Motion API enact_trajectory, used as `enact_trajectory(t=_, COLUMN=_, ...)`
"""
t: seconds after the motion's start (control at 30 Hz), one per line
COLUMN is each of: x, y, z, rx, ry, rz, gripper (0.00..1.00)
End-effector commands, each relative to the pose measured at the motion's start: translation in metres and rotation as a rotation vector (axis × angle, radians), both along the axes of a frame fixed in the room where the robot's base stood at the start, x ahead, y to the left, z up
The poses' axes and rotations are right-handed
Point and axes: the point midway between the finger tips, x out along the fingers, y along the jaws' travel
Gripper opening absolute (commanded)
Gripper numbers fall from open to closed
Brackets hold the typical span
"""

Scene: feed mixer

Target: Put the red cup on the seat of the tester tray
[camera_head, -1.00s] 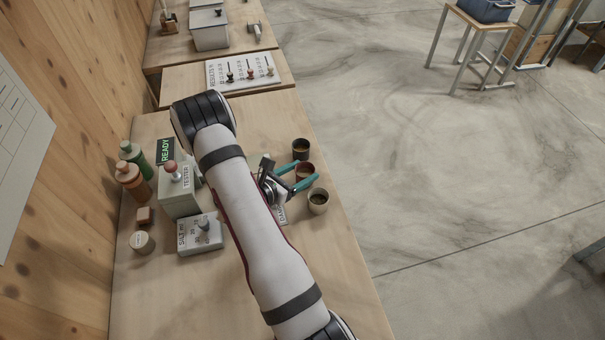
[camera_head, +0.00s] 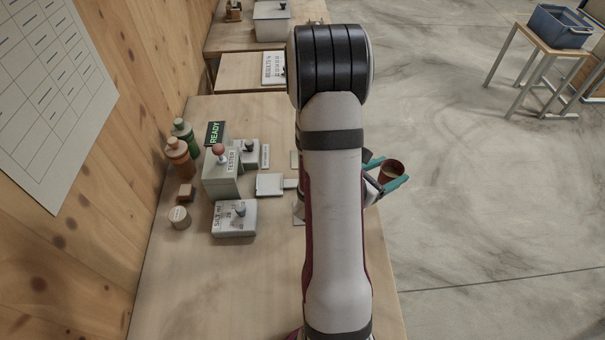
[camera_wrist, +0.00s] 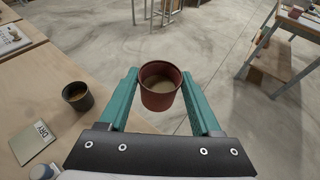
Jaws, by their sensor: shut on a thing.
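The red cup (camera_head: 391,169) holds something brownish and is upright or nearly so. My gripper (camera_wrist: 160,80) is shut on it, with a teal finger on either side, and holds it beyond the bench's right edge, over the floor. The cup also shows in the wrist view (camera_wrist: 161,98). The tester (camera_head: 222,178) is a grey-green box with a red knob, at the left of the bench. A pale square tray (camera_head: 270,185) sticks out on its right side and looks empty. Its seat is too small to make out.
My arm hides the bench's right part in the head view.

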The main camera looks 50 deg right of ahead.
Motion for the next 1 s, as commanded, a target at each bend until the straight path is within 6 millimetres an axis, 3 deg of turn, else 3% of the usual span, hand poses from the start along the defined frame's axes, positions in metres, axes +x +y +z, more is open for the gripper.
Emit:
enact_trajectory(t=0.17, x=0.063, y=0.016, z=-0.004, rx=0.001, ry=-0.002, rz=0.159, gripper=0.1)
enact_trajectory(t=0.27, x=0.111, y=0.035, z=-0.007, rx=0.001, ry=-0.002, rz=0.285, gripper=0.1)
enact_trajectory(t=0.4, x=0.18, y=0.077, z=-0.012, rx=0.001, ry=0.0, rz=0.477, gripper=0.1)
enact_trajectory(t=0.5, x=0.216, y=0.108, z=-0.015, rx=0.001, ry=0.0, rz=0.587, gripper=0.1)
enact_trajectory(t=0.67, x=0.242, y=0.136, z=-0.019, rx=0.001, ry=0.001, rz=0.676, gripper=0.1)
enact_trajectory(t=1.0, x=0.245, y=0.139, z=-0.088, rx=0.003, ry=0.005, rz=0.688, gripper=0.1)
